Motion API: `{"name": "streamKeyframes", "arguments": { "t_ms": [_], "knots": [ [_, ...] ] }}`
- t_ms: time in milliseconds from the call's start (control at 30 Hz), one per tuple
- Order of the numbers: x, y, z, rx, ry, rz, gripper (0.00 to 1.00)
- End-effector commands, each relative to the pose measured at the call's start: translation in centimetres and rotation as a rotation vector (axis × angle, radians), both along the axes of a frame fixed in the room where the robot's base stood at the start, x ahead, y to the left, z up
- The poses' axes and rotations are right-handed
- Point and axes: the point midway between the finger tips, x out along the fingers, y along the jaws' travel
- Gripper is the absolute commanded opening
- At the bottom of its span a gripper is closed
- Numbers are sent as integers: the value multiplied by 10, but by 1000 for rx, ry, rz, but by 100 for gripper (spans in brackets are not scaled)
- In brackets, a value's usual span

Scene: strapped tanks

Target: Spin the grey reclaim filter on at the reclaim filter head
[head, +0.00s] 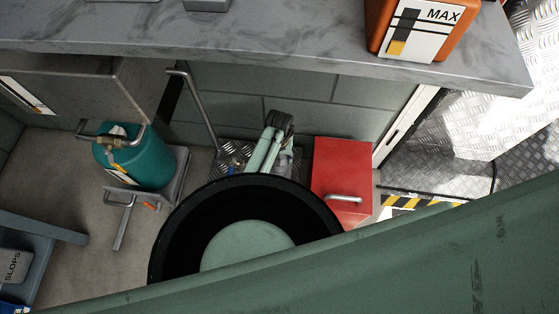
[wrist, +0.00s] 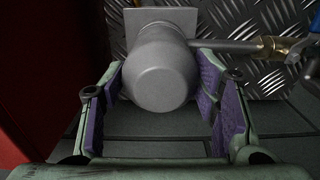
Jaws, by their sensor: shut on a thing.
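The grey reclaim filter (wrist: 160,82) is a smooth rounded canister in the middle of the wrist view, its blunt end towards the camera. My gripper (wrist: 162,72) is shut on it, one purple-padded finger on each side. A flat grey square piece (wrist: 160,18) at the reclaim filter head shows directly behind the canister. The canister hides the joint, so I cannot tell whether its threads are engaged. In the head view my gripper (head: 272,145) reaches down by the wall; the filter cannot be made out clearly there.
A grey pipe with a brass fitting (wrist: 278,46) runs right of the filter, before a tread-plate panel (wrist: 240,22). A red cabinet (head: 342,180) stands close to the gripper. A teal tank (head: 135,160) stands left. The grey worktop (head: 290,45) overhangs above.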

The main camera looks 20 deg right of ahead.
Motion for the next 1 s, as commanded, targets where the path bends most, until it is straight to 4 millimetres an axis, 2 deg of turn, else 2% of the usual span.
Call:
{"name": "streamKeyframes", "arguments": {
  "t_ms": [133, 300, 400, 733, 1000],
  "knots": [
    [2, 3, -1, 5, -3, -58, 10],
    [2, 3, -1, 7, -4, -314, 10],
    [1, 2, -1, 5, -3, -392, 10],
    [2, 3, -1, 5, -3, -444, 10],
    [2, 3, -1, 6, -2, -783, 10]
  ]
}}
